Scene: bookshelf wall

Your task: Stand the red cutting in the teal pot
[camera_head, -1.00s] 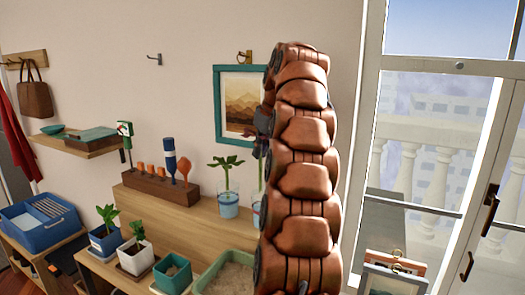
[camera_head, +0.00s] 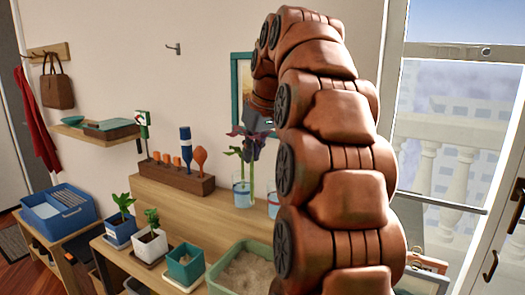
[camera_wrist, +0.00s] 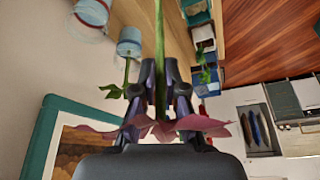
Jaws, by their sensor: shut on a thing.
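The red cutting, with reddish-purple leaves (camera_wrist: 165,128) and a long green stem, is held in my gripper (camera_wrist: 162,88). The fingers are closed around the stem just beyond the leaves, and the stem runs on to the top of the wrist view. In the head view my gripper (camera_head: 262,130) is partly hidden by my arm, with the red leaves beside it above the glass jars. The teal pot (camera_head: 186,272) stands on the bench front, lower left of my gripper and apart from it. Its inside looks dark.
A jar with a green cutting (camera_head: 242,193) and another jar (camera_head: 273,207) stand on the bench. A wooden tool block (camera_head: 172,178) stands behind. Blue (camera_head: 120,233) and white (camera_head: 150,248) potted plants are left of the pot; a sand-filled tub (camera_head: 232,270) is right.

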